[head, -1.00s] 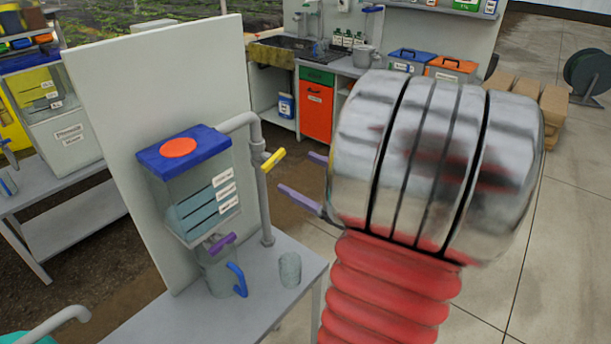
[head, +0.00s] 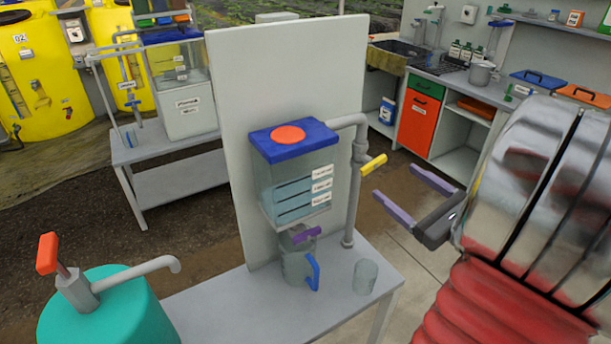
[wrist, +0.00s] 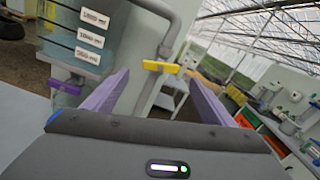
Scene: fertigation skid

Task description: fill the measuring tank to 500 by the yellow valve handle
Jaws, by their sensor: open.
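The measuring tank (head: 268,190) is a clear box with a blue lid and an orange disc, mounted on a pale upright panel. The yellow valve handle (head: 374,164) sticks out from the grey pipe at the tank's right. It also shows in the wrist view (wrist: 161,67), between and beyond my fingertips. My gripper (head: 405,194) is open and empty, its purple fingers just right of the handle and a little below it, apart from it.
A purple handle (head: 306,236) sits under the tank, above a clear jug with a blue handle (head: 313,272). A clear glass (head: 365,277) stands on the grey table (head: 230,310). A teal pump container (head: 110,312) stands at front left. The panel (head: 232,130) blocks the space behind.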

